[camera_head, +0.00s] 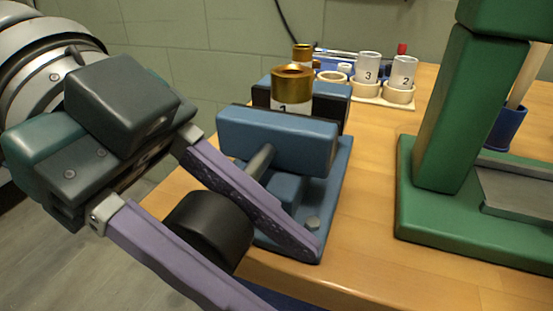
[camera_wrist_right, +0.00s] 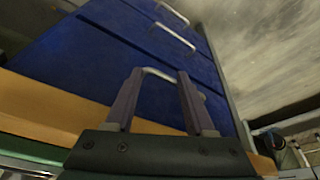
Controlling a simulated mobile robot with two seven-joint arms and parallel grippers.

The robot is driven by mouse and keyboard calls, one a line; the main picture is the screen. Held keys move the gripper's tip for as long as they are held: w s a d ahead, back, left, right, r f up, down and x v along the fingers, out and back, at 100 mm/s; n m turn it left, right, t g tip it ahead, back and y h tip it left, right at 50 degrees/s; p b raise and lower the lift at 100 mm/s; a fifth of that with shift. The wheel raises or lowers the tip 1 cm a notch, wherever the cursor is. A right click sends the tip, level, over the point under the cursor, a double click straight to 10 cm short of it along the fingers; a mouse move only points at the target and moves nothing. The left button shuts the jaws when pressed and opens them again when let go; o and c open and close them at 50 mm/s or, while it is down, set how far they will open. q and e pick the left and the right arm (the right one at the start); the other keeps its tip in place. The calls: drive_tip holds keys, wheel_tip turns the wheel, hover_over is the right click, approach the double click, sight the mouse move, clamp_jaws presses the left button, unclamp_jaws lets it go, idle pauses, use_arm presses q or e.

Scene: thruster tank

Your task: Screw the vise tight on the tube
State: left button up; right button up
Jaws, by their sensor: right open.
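The blue vise (camera_head: 275,138) stands at the near left edge of the wooden table. The tube (camera_head: 292,104), with a gold top and a white label marked 1, stands upright between its front jaw and the darker rear jaw (camera_head: 330,106). I cannot tell whether the jaws press on it. The vise's screw rod (camera_head: 260,162) runs toward a black round knob (camera_head: 207,228). My left gripper (camera_head: 290,275) has its purple fingers on both sides of this knob, seemingly touching it. My right gripper (camera_wrist_right: 158,72) is open and empty in the right wrist view.
A rack (camera_head: 385,101) with white tubes marked 3 and 2 stands behind the vise. A green stand (camera_head: 435,150) and a blue cup (camera_head: 507,128) are at the right. A blue drawer cabinet (camera_wrist_right: 75,65) fills much of the right wrist view. Table between vise and stand is clear.

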sight(184, 203)
use_arm(q)
drive_tip(key=shift+o, duration=1.1)
drive_tip(key=shift+s+a, duration=0.1)
drive_tip(key=shift+s, duration=0.05)
drive_tip(key=v, duration=1)
drive_tip(key=shift+f, duration=0.15)
